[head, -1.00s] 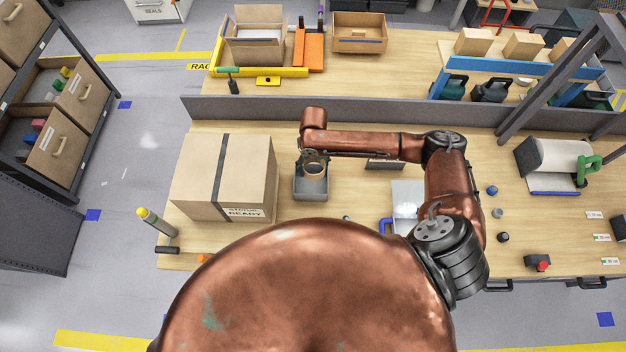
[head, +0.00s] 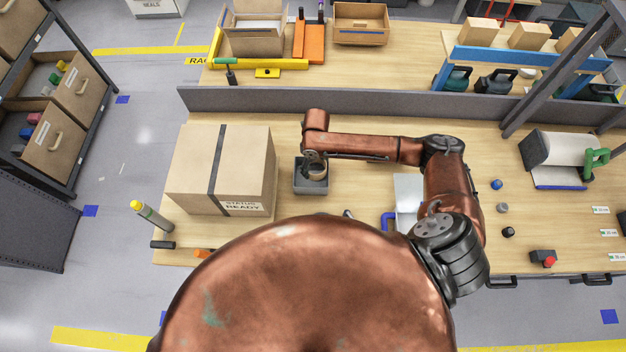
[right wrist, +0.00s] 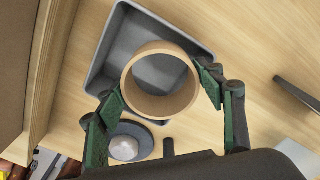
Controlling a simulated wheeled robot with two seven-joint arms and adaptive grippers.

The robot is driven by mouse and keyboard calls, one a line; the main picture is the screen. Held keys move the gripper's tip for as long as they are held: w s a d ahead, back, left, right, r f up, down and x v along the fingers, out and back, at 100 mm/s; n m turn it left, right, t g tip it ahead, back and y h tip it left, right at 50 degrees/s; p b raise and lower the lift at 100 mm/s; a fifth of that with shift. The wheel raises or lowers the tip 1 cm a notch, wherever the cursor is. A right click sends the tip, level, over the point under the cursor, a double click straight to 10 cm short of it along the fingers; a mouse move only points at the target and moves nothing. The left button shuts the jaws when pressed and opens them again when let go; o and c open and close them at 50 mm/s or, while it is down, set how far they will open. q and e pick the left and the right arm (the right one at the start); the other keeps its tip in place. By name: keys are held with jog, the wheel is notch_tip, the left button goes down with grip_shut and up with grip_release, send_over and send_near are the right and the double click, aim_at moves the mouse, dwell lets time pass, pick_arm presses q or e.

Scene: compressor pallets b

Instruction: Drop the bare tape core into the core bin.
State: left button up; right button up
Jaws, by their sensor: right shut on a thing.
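The bare tape core (right wrist: 160,104) is a tan cardboard ring. My right gripper (right wrist: 161,97) is shut on it, with one green-padded finger at each side. In the right wrist view the core overlaps the grey core bin (right wrist: 108,58), an open, square-cornered tray. In the head view the core (head: 317,171) shows under my right gripper (head: 313,160), over the bin (head: 311,188). I cannot tell whether the core's lower edge is below the bin's rim. The bin stands on the wooden bench, and its floor looks empty where it shows. My left gripper is not in view.
A large taped carton (head: 220,170) stands close left of the bin. A grey divider (head: 400,104) runs behind it. In the right wrist view a dark round thing with a pale dome (right wrist: 125,147) lies near the bin. Bench space right of the bin is partly clear.

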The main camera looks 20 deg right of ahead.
jog(key=o, duration=1)
jog(key=shift+o, duration=0.2)
notch_tip(320, 180, up, 12)
jog(key=shift+f, duration=0.1)
dwell(0.4)
